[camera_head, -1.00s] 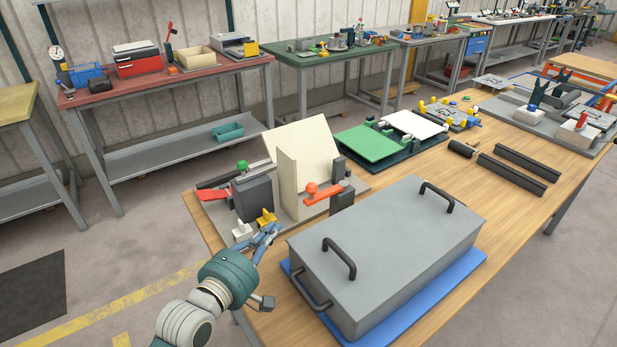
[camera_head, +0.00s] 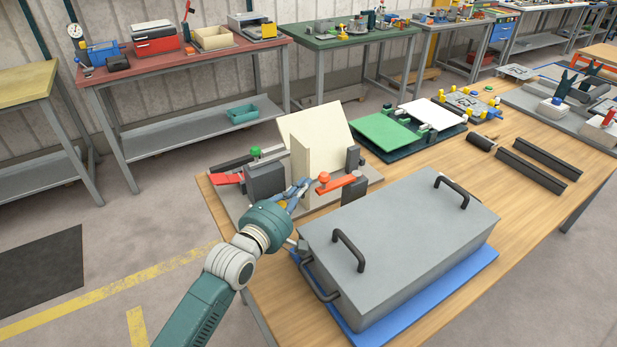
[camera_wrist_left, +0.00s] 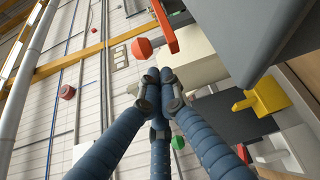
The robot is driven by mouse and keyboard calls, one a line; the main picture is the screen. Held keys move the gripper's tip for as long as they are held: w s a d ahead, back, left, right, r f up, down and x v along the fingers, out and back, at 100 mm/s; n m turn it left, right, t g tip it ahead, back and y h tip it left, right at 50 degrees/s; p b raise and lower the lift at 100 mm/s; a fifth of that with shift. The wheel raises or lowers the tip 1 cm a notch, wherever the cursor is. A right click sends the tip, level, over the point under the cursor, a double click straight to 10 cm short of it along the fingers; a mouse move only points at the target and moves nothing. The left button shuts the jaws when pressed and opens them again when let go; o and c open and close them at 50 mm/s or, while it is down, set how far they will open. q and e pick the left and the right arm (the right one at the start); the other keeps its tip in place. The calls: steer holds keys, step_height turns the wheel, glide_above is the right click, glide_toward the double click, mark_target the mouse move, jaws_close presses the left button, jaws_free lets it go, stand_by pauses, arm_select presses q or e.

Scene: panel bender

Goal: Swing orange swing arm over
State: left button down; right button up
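The orange swing arm (camera_head: 342,184) is a flat bar with a round orange knob (camera_head: 323,177) near its left end. It sits on the bending fixture, right of the upright cream panel (camera_head: 299,165). My left gripper (camera_head: 300,187) is just left of the knob, in front of the cream panel. In the left wrist view the bar (camera_wrist_left: 164,25) and the knob (camera_wrist_left: 141,48) lie beyond the fingertips, with no visible contact. The left fingers (camera_wrist_left: 159,80) are drawn together with nothing seen between them. My right gripper is in neither view.
A dark block (camera_head: 265,181) and a red lever (camera_head: 226,180) stand left on the fixture. A large grey box (camera_head: 405,235) with black handles lies close on the right, on a blue mat (camera_head: 430,292). A yellow part (camera_wrist_left: 262,95) shows in the left wrist view.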

arm_select(q)
steer(key=x, duration=0.3)
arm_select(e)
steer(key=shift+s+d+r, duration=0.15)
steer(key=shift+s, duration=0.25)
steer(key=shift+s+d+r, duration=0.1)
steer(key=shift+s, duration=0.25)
arm_select(q)
steer(key=shift+s+d+p, duration=0.1)
steer(key=shift+p, duration=0.25)
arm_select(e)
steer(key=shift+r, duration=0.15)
